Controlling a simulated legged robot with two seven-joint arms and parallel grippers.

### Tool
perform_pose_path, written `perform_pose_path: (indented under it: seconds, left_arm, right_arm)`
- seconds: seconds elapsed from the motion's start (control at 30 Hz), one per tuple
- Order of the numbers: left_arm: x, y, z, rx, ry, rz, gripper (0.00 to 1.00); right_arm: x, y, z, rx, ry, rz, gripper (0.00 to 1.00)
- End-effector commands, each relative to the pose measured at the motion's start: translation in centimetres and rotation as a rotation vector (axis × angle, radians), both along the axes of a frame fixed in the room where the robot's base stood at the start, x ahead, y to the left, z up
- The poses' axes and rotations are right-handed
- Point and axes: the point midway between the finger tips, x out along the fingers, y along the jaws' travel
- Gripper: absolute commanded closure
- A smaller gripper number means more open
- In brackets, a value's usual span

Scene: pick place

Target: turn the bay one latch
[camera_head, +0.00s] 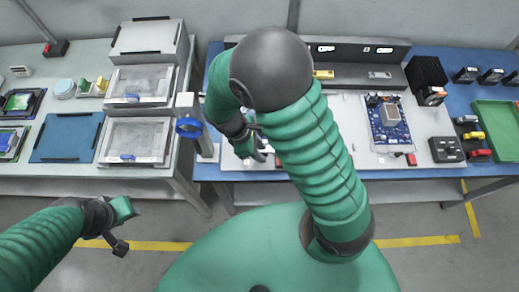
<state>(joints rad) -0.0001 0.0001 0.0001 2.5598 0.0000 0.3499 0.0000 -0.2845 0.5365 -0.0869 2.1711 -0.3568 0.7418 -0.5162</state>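My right arm reaches across the middle of the view, over the blue table (231,174). My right gripper (261,151) is low over the left part of the pale board (352,158) on that table. Its fingertips are small and partly hidden, so I cannot tell whether it is open or touches anything. A small red piece (278,161) shows just right of it. Another red piece (412,159) sits below the circuit board (388,122). I cannot tell which part is the bay one latch; my arm hides much of the board. My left gripper (121,229) is open and empty above the floor.
A blue ring on a grey post (189,128) stands left of my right forearm. Clear-lidded trays (137,139) and a blue mat (66,137) lie on the left table. A black control box (446,149) and a green tray (498,127) are at the right.

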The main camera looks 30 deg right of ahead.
Motion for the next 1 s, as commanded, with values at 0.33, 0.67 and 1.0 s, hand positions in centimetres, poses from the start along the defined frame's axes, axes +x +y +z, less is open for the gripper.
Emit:
perform_pose_path:
  seconds: [0.33, 0.67, 1.0]
  left_arm:
    - [0.0, 0.0, 0.0, 0.0, 0.0, 0.0, 0.67]
    - [0.0, 0.0, 0.0, 0.0, 0.0, 0.0, 0.67]
    - [0.0, 0.0, 1.1, 0.0, 0.0, 0.0, 0.67]
  right_arm:
    - [0.0, 0.0, 0.0, 0.0, 0.0, 0.0, 0.99]
    - [0.0, 0.0, 0.0, -0.001, 0.001, -0.001, 1.0]
    - [0.1, -0.1, 0.3, -0.001, 0.002, -0.082, 1.0]
